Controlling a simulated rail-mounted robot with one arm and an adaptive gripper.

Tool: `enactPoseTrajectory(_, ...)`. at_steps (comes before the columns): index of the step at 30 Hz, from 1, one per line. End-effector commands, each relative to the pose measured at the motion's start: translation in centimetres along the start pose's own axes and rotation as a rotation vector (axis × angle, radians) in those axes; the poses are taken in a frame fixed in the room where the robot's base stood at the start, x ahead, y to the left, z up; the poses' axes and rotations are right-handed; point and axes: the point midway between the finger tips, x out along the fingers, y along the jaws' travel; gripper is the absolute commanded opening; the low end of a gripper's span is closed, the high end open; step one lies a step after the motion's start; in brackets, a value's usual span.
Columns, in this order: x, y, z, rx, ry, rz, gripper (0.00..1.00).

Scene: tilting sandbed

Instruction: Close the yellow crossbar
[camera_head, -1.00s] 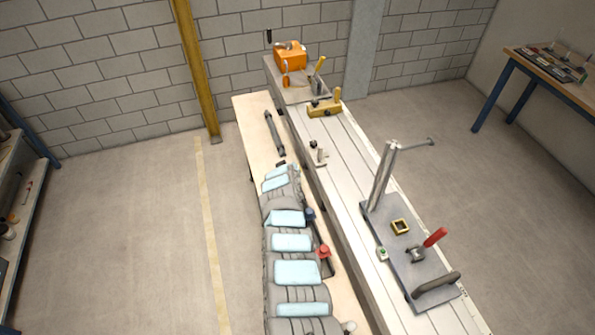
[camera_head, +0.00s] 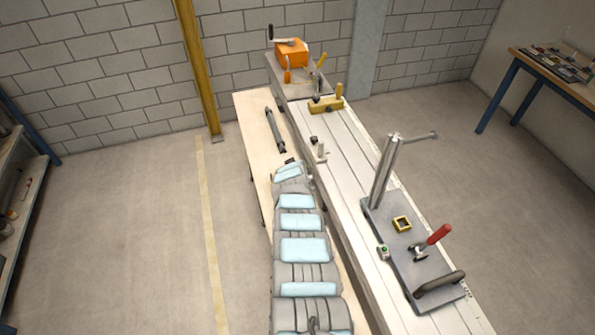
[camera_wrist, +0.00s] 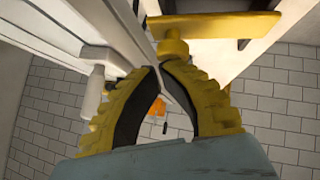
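The yellow crossbar (camera_head: 325,106) lies across the far part of the long white bench, with a short yellow upright at its right end. In the wrist view a yellow bar (camera_wrist: 215,25) crosses the top, with a round yellow knob (camera_wrist: 173,48) under its left part. My gripper (camera_wrist: 159,68) has yellow ribbed fingers with black pads. Its fingertips come together just below the knob, and the right fingertip overlaps it in the picture. I cannot tell whether they touch. Nothing shows held between the fingers. In the head view I cannot make out the gripper.
An orange box (camera_head: 291,53) with a crank stands at the bench's far end, near a yellow lever (camera_head: 321,61). A grey plate (camera_head: 410,257) with a metal post and red handle (camera_head: 438,234) is nearer. A dark rod (camera_head: 275,131) lies on the wooden board left.

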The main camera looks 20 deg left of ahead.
Motion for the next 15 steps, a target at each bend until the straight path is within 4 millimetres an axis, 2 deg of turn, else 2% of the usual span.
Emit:
enactPoseTrajectory(3,0.62,0.1,0.41,0.0,0.003,0.001,0.0)
enactPoseTrajectory(15,1.0,0.21,0.78,-0.001,0.002,0.0,0.0)
